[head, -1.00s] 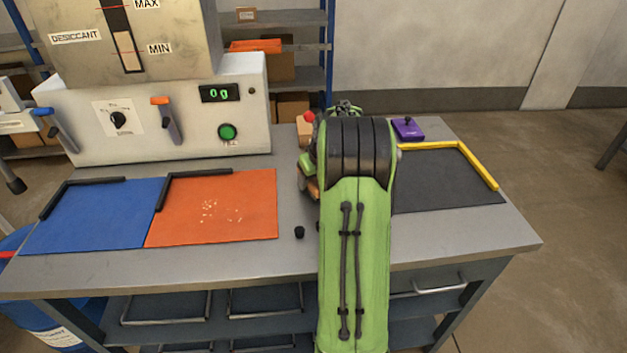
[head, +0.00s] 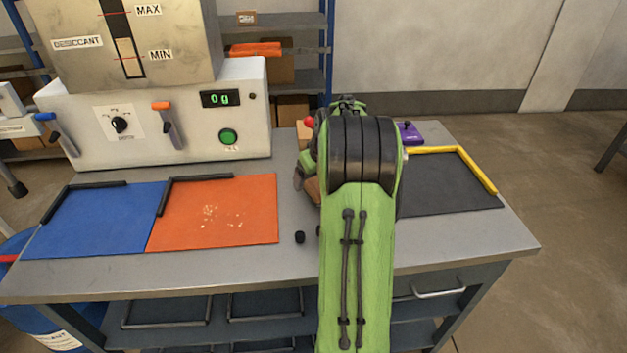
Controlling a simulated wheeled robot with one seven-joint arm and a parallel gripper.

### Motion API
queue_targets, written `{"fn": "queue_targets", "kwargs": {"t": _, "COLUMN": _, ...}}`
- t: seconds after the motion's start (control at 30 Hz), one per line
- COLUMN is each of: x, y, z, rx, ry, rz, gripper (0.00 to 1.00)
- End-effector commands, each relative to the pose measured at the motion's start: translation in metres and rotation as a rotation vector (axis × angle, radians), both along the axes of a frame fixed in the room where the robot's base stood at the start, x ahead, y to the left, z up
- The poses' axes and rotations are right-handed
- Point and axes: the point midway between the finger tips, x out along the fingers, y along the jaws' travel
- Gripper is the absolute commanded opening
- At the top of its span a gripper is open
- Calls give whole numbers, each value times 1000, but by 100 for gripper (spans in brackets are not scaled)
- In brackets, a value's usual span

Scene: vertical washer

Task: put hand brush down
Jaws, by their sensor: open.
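My green arm with its black ribbed joint reaches over the table and hides most of what lies beyond it. Only a small part of my gripper (head: 299,177) shows at the arm's left side, and the fingertips are not clear. A brown, wooden-looking piece (head: 313,190) shows just below it, partly behind the arm. It may be the hand brush, but too little shows to be sure. I cannot see whether it touches the gripper.
An orange mat (head: 240,190) with pale crumbs and a blue mat (head: 85,225) lie left. A dark mat (head: 440,190) with a yellow edge (head: 480,175) lies right. A purple object (head: 411,134) stands behind it. A small black knob (head: 299,237) sits near the front. The dispenser (head: 240,130) stands at the back left.

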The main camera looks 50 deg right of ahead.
Motion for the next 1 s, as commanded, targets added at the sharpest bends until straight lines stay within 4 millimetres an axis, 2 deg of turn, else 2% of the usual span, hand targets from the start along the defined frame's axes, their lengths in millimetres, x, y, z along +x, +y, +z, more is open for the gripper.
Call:
{"fn": "queue_targets", "kwargs": {"t": 0.03, "x": -6, "y": 0, "z": 20, "rx": -5, "ry": -3, "rz": -4, "gripper": 83}}
{"fn": "queue_targets", "kwargs": {"t": 0.1, "x": -13, "y": 2, "z": 38, "rx": -5, "ry": -2, "rz": -5, "gripper": 83}}
{"fn": "queue_targets", "kwargs": {"t": 0.23, "x": -24, "y": 4, "z": 65, "rx": -7, "ry": -3, "rz": -8, "gripper": 83}}
{"fn": "queue_targets", "kwargs": {"t": 0.33, "x": -29, "y": 6, "z": 76, "rx": -6, "ry": -2, "rz": -7, "gripper": 83}}
{"fn": "queue_targets", "kwargs": {"t": 0.5, "x": -32, "y": 7, "z": 80, "rx": -5, "ry": -2, "rz": -8, "gripper": 83}}
{"fn": "queue_targets", "kwargs": {"t": 0.57, "x": -30, "y": 14, "z": 84, "rx": -8, "ry": -4, "rz": 0, "gripper": 83}}
{"fn": "queue_targets", "kwargs": {"t": 0.67, "x": -26, "y": 58, "z": 104, "rx": -16, "ry": -13, "rz": 34, "gripper": 83}}
{"fn": "queue_targets", "kwargs": {"t": 0.77, "x": -35, "y": 136, "z": 131, "rx": -24, "ry": -28, "rz": 92, "gripper": 83}}
{"fn": "queue_targets", "kwargs": {"t": 0.8, "x": -45, "y": 168, "z": 139, "rx": -25, "ry": -34, "rz": 115, "gripper": 83}}
{"fn": "queue_targets", "kwargs": {"t": 0.87, "x": -67, "y": 213, "z": 147, "rx": -28, "ry": -44, "rz": 151, "gripper": 83}}
{"fn": "queue_targets", "kwargs": {"t": 0.9, "x": -85, "y": 240, "z": 150, "rx": -29, "ry": -53, "rz": 175, "gripper": 83}}
{"fn": "queue_targets", "kwargs": {"t": 1.0, "x": -137, "y": 293, "z": 144, "rx": -29, "ry": -77, "rz": 234, "gripper": 83}}
